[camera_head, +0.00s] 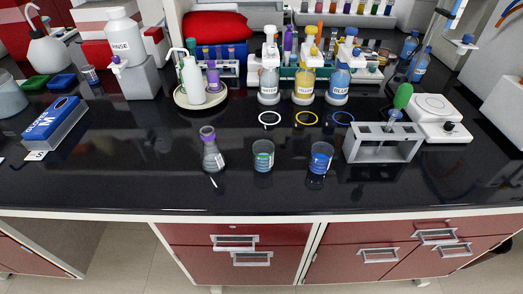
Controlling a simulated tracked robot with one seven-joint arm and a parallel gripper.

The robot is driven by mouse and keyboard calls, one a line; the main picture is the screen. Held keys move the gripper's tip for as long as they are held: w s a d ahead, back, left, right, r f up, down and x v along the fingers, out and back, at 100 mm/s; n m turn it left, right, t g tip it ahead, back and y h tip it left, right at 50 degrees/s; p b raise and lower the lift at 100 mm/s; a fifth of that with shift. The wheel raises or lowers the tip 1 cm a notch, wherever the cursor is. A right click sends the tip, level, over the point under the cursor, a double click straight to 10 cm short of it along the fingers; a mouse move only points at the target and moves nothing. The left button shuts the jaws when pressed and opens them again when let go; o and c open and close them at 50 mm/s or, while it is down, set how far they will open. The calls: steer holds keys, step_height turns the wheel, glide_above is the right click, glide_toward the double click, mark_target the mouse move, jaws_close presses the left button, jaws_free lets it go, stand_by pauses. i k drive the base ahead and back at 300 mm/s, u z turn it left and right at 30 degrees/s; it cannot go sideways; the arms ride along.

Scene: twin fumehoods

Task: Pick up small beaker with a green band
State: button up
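A small beaker with a green band (263,156) stands upright on the black bench top, in the middle near the front edge. Its wall looks clear, with white marks on the front. A flask with a purple top (212,153) stands to its left, apart from it. A similar beaker with blue contents or a blue band (320,158) stands to its right, also apart. My gripper is not in view.
A grey rack (383,143) stands right of the beakers, before a white balance-like device (434,115). Behind the beakers lie white, yellow and blue rings (306,118) and several dispenser bottles (304,86). The bench front (120,195) is clear.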

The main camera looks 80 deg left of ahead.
mark_target(263, 149)
steer(key=k, duration=2.5)
steer(key=u, duration=1.35)
steer(key=i, duration=1.05)
steer(key=u, duration=0.05)
